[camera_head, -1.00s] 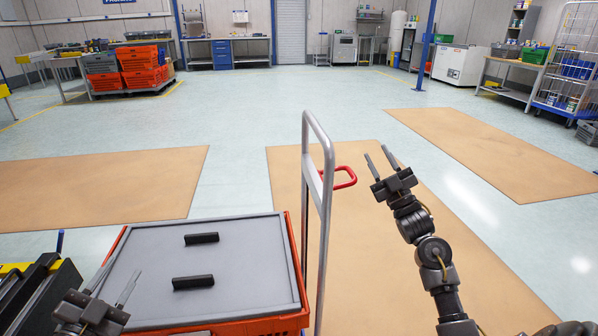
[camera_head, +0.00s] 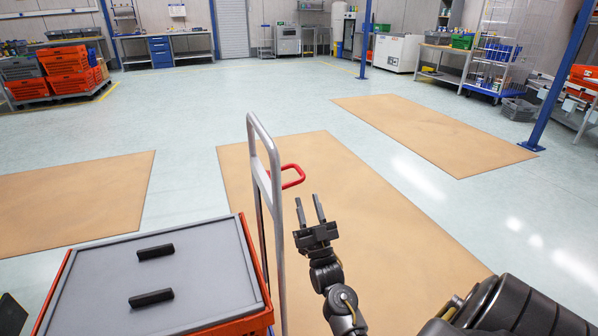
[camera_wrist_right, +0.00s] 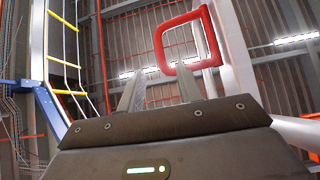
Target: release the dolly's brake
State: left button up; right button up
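The dolly's silver upright handle frame (camera_head: 274,200) stands in the middle of the head view. A red brake lever (camera_head: 294,177), a bent loop, sticks out from its right side. My right gripper (camera_head: 310,205) is open and empty, just below and to the right of the red lever in the head view. In the right wrist view the red lever (camera_wrist_right: 165,43) is ahead, close to the two spread fingertips (camera_wrist_right: 165,62); I cannot tell whether they touch it. My left gripper is not in view.
Beside the handle is an orange tote (camera_head: 245,322) with a grey lid (camera_head: 190,265) carrying two black bars. Tan mats (camera_head: 370,240) lie on the floor. Stacked orange totes (camera_head: 70,70) stand far left, and a blue post (camera_head: 560,80) stands at right. The middle floor is clear.

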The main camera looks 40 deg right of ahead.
aim_at(300, 169)
jog(key=x, duration=0.9)
jog(key=shift+w+d+r, duration=0.1)
jog(key=shift+w+r, duration=0.15)
jog(key=shift+r, duration=0.05)
grip_shut()
